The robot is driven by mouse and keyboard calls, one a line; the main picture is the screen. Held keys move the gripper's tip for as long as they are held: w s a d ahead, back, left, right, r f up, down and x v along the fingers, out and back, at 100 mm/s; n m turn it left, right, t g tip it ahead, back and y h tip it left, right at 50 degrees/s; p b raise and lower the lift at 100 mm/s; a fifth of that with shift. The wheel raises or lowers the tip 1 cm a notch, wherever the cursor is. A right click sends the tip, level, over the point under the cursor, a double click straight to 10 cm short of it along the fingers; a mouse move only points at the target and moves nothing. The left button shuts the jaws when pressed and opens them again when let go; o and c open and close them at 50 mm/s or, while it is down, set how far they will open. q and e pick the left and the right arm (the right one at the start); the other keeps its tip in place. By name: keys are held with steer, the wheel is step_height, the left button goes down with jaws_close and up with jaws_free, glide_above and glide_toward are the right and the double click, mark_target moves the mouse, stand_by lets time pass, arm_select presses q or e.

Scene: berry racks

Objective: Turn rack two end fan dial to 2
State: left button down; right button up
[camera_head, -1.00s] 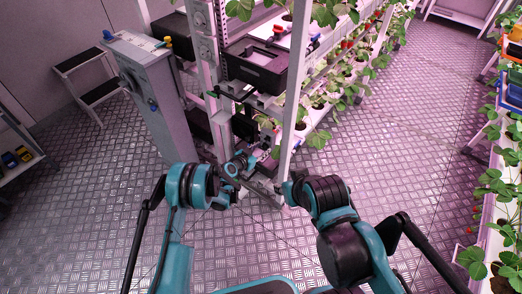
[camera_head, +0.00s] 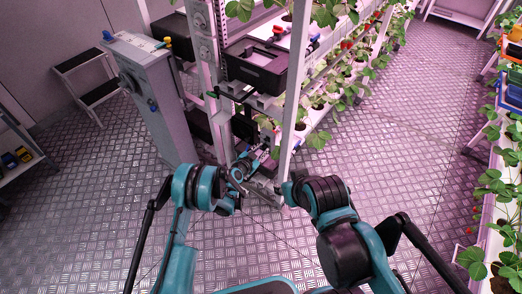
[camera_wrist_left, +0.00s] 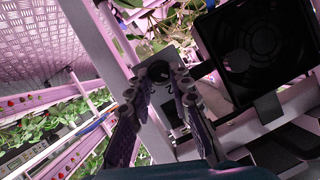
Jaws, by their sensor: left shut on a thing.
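The black end fan (camera_wrist_left: 252,58) sits just right of the dial. In the head view my left gripper (camera_head: 262,151) reaches to the low end of the middle rack (camera_head: 291,110), and the dial cannot be made out there. The dial's marks are too small to read. My right gripper is not in view.
A grey cabinet (camera_head: 163,110) stands left of the rack, with a step stool (camera_head: 88,82) beyond it. A black crate (camera_head: 255,68) sits on the rack end above my left arm. Another planted rack (camera_head: 497,200) runs along the right. The aisle floor (camera_head: 400,140) is clear.

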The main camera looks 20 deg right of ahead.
arm_select(q)
steer(key=m, duration=0.1)
steer(key=m+t, duration=0.1)
steer(key=shift+s+d+f+m+t+y, duration=0.1)
steer(key=shift+s+d+m+t+y, duration=0.1)
steer(key=shift+m+t+y, duration=0.1)
steer(key=m+t, duration=0.2)
steer(key=m, duration=0.1)
steer(key=shift+f+m, duration=0.15)
steer(key=shift+m, duration=0.15)
stand_by(0.5)
steer(key=c, duration=1.4)
jaws_free()
steer(key=shift+o, duration=0.2)
